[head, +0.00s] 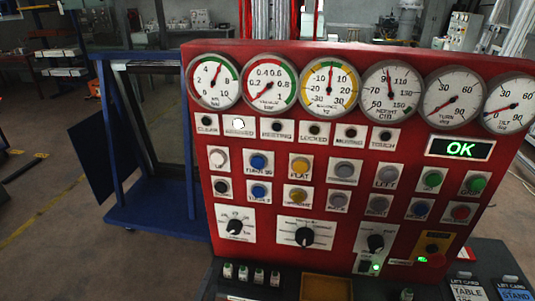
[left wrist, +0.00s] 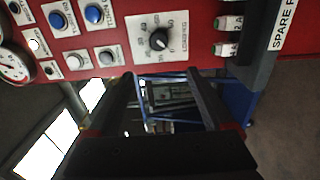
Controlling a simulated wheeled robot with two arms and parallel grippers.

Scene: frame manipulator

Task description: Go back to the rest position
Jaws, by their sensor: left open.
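My left gripper (left wrist: 162,82) shows in the left wrist view as two dark fingers with a wide gap between them. It is open and nothing is between the fingers. The fingertips are just below the edge of the red control panel (left wrist: 200,45) in that picture; I cannot tell the distance to it. Beyond the gap is a blue frame (left wrist: 236,102). In the head view I make out neither gripper clearly. My right gripper is not seen.
The red panel (head: 340,140) fills the head view's right, with gauges, buttons, knobs and a green "OK" display (head: 460,149). A dark ledge with labelled cards (head: 467,290) lies below. A blue wheeled frame (head: 160,215) stands left.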

